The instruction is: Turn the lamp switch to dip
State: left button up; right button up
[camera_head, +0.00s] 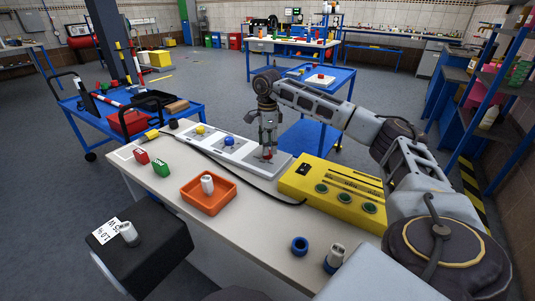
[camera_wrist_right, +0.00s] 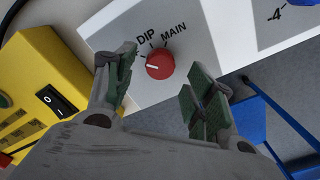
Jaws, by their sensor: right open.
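The lamp switch is a red knob (camera_wrist_right: 159,66) on a white panel (camera_wrist_right: 205,50) with printed labels DIP and MAIN. Its white mark points left, towards the finger side, below the DIP label; any further label there is hidden. My right gripper (camera_wrist_right: 161,80) is open, with its green-padded fingers on either side of the knob and apart from it. In the head view, my right gripper (camera_head: 267,142) points down over the knob (camera_head: 267,156) at the right end of the panel row. My left gripper is not in view.
A yellow box (camera_head: 330,190) with green buttons stands right of the panels. Panels with blue (camera_head: 230,141) and yellow (camera_head: 200,129) knobs lie to the left. An orange tray (camera_head: 208,203) holds a white piece. Red and green blocks stand on the table's left.

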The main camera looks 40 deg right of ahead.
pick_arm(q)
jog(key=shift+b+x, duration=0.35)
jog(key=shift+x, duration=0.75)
pick_arm(e)
jog(key=shift+f, duration=1.55)
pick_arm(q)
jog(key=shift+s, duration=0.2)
pick_arm(e)
jog(key=c, duration=1)
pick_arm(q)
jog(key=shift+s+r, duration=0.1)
